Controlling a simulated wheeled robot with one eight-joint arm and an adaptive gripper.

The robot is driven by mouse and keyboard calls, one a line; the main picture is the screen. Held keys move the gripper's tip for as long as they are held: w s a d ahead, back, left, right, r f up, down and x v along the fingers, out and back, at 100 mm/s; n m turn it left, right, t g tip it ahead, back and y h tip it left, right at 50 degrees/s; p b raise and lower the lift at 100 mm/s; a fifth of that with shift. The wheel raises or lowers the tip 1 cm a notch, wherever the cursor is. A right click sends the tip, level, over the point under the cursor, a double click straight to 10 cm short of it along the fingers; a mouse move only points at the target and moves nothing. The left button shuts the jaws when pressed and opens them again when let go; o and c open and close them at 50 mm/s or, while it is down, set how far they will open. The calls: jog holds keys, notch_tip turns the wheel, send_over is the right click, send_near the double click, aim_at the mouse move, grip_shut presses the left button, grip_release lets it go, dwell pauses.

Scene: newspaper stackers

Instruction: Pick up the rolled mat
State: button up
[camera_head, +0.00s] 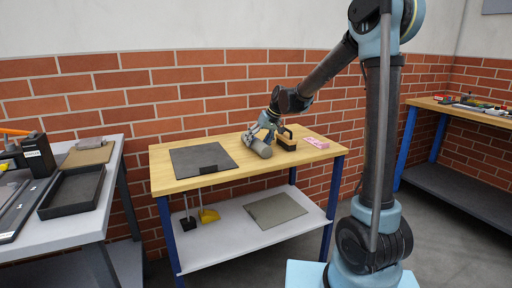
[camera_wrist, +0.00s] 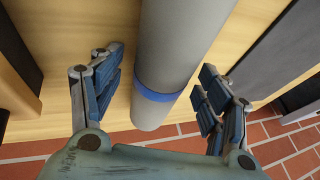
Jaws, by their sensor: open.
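The rolled mat (camera_head: 256,146) is a grey cylinder lying on the wooden tabletop of the middle table. In the wrist view the rolled mat (camera_wrist: 180,45) is large, with a blue band (camera_wrist: 157,92) around it near its lower end. My gripper (camera_head: 266,132) is at the mat in the head view. In the wrist view my gripper (camera_wrist: 158,82) is open, with one blue-padded finger on each side of the mat. A gap shows on both sides, so neither finger visibly touches it. My gripper covers part of the mat in the head view.
A flat dark mat (camera_head: 190,159) lies left on the wooden table (camera_head: 165,187). The lower shelf (camera_head: 235,240) holds a grey sheet. Side tables stand left and right.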

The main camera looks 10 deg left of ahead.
jog(key=shift+c, duration=0.5)
jog(key=c, duration=1.3)
jog(key=shift+c, duration=0.3)
jog(key=shift+r, duration=0.15)
